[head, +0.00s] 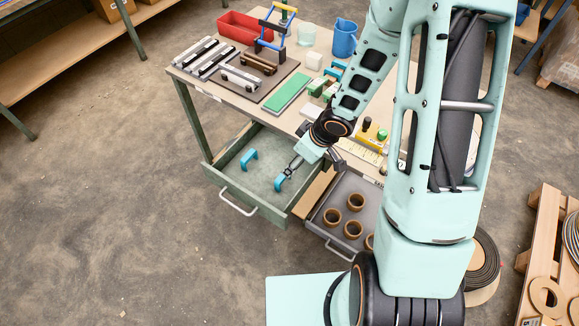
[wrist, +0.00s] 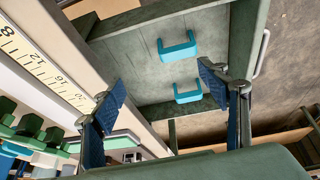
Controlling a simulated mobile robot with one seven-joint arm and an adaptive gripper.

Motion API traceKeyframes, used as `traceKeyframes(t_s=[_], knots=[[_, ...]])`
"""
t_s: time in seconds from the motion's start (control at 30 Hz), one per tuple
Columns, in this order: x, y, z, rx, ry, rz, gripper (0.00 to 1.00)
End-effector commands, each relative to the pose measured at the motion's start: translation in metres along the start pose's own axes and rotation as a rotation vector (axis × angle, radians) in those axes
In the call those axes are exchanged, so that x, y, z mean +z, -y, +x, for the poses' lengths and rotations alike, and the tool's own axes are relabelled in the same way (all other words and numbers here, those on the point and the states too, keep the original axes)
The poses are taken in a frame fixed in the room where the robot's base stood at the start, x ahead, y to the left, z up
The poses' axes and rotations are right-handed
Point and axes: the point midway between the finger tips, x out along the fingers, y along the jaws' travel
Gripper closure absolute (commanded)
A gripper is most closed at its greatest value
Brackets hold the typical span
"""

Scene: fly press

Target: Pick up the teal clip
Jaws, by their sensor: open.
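Two teal clips lie in the open green drawer (head: 262,137). One clip (head: 249,155) is toward the back left of the drawer and shows as the upper one in the wrist view (wrist: 178,50). The other clip (head: 280,183) is by my fingertips in the head view and shows lower in the wrist view (wrist: 187,96). My gripper (head: 289,171) is open and empty over the drawer. In the wrist view, its blue-padded fingers (wrist: 162,85) stand wide apart, with the lower clip beyond them, closer to the right finger. Contact with that clip cannot be told.
A second grey drawer (head: 318,222) with several brown rings is open to the right. The drawer walls stand around the clips.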

Motion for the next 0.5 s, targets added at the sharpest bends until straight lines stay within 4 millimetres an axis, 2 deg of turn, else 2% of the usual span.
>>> traceKeyframes(t_s=[0.07,0.2,0.5], knots=[[0.008,0.018,0.006,-0.044,-0.002,-0.005,0.32],[0.012,0.031,0.017,-0.075,-0.007,-0.013,0.32],[0.011,0.034,0.06,-0.075,-0.006,-0.014,0.32]])
